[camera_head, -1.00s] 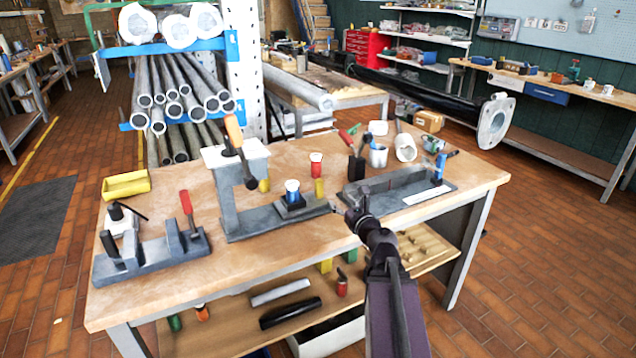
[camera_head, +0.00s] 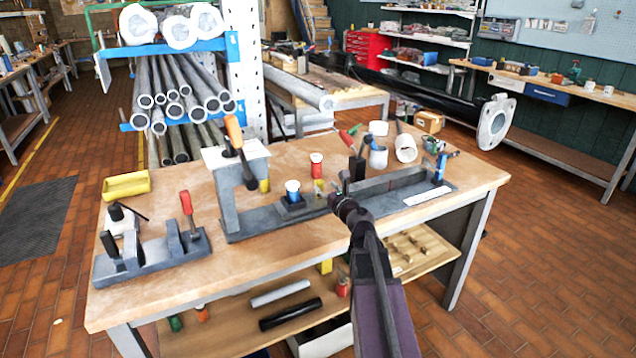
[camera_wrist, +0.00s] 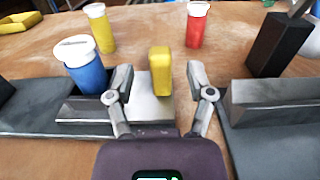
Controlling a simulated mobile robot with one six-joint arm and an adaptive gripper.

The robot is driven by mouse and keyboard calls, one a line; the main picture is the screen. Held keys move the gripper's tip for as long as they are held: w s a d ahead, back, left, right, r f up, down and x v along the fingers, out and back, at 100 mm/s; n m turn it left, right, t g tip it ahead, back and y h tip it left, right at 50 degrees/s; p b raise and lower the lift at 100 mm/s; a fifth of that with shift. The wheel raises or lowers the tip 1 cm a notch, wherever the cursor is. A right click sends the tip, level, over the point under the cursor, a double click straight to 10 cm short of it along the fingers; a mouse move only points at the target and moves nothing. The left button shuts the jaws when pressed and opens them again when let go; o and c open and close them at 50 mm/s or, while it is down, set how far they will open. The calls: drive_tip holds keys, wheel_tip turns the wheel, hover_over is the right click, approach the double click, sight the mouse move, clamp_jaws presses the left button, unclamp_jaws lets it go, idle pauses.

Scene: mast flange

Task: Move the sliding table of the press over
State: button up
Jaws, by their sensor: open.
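The grey press (camera_head: 230,205) stands on the near bench, with an orange-handled lever at its top. Its sliding table (camera_wrist: 150,108) is a light grey plate on the press base. A blue cylinder with a white top (camera_head: 292,190) sits on the table's left part, outside the press frame to its right. A yellow upright grip (camera_wrist: 160,72) stands at the table's right part. My gripper (camera_wrist: 160,80) is open, one finger on each side of the yellow grip in the wrist view. I see no finger clearly touching it. In the head view my gripper (camera_head: 343,183) is right of the press.
A grey channel-shaped fixture (camera_head: 395,187) is close on the right. A yellow cylinder (camera_wrist: 100,28), a red cylinder (camera_wrist: 197,25) and a black holder (camera_wrist: 277,45) stand behind. A clamp fixture (camera_head: 150,255) with a red handle is at the left.

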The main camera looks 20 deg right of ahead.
sight(321, 183)
drive_tip(key=shift+w+a, duration=0.1)
drive_tip(key=shift+w, duration=2.1)
clamp_jaws()
